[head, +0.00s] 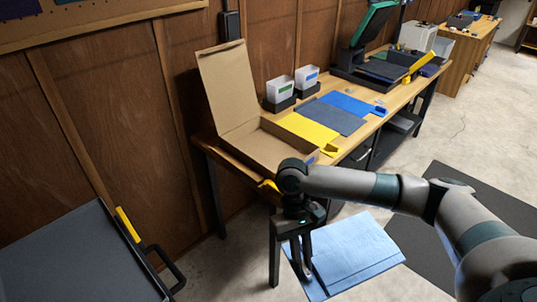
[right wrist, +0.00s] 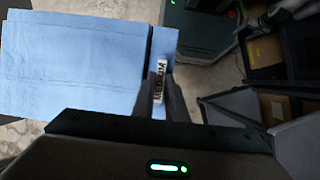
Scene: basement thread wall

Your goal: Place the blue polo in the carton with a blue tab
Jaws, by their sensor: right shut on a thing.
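The light blue folded polo (head: 352,252) hangs from my right gripper (head: 300,268), low in front of the table and above the floor. In the right wrist view the polo (right wrist: 75,65) extends left from the right gripper (right wrist: 166,85), with a tag reading MEDIUM between the fingers. The carton (head: 262,147) stands open at the near left end of the table, its lid raised against the wall. A small blue tab (head: 310,160) shows on its front right side. The carton is above and behind the gripper in the picture. My left gripper is out of view.
The wooden table (head: 366,128) carries yellow (head: 308,128), grey (head: 329,116) and blue (head: 348,102) flat pieces right of the carton. Two white bins (head: 280,89) stand behind them. A dark cart (head: 75,258) with a black handle stands at lower left.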

